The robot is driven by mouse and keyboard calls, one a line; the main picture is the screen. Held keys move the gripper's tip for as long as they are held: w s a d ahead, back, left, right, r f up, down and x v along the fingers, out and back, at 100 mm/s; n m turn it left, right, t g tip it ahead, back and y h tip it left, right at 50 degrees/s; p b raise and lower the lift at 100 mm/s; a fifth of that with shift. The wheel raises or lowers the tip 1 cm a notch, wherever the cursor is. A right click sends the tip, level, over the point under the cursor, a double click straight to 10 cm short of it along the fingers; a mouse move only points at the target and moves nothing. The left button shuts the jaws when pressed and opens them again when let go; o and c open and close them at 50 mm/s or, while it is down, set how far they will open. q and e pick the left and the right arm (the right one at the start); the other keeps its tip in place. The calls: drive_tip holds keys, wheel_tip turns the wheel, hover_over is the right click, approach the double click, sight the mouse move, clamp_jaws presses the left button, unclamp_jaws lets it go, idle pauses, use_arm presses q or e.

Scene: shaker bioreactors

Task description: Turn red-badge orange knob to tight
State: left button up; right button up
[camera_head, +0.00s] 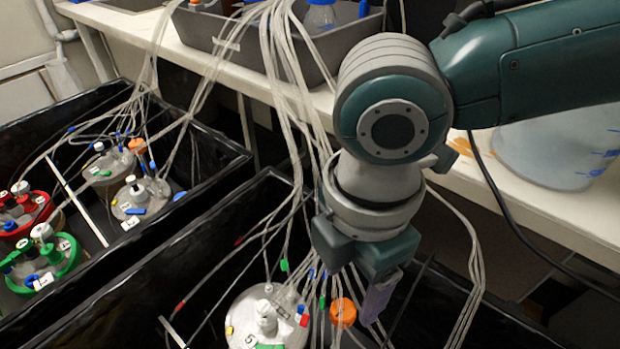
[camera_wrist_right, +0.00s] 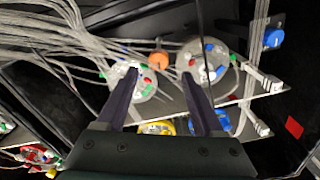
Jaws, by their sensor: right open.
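An orange knob (camera_head: 343,312) stands beside a white-lidded vessel (camera_head: 267,318) in the near black bin. In the wrist view an orange knob (camera_wrist_right: 158,60) sits between two round lids, just beyond the gap between my fingertips. Another orange knob (camera_head: 137,146) is in the far-left bin. No red badge can be clearly made out on either knob. My right gripper (camera_head: 377,296) points down over the near bin, to the right of the nearer orange knob. In the wrist view its two dark fingers (camera_wrist_right: 161,84) are spread with nothing held. My left gripper is not in view.
Many clear tubes (camera_head: 283,60) hang from the shelf into the bins, close to my right wrist. The left bin (camera_head: 215,145) holds several vessels, including a red-ringed (camera_head: 24,212) and a green-ringed one (camera_head: 44,262). A clear tub (camera_head: 560,145) stands on the white bench.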

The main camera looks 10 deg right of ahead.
sight(344, 309)
wheel_tip(344, 309, down, 6)
drive_tip(key=shift+f+b, duration=0.1)
drive_tip(key=shift+b, duration=0.6)
clamp_jaws()
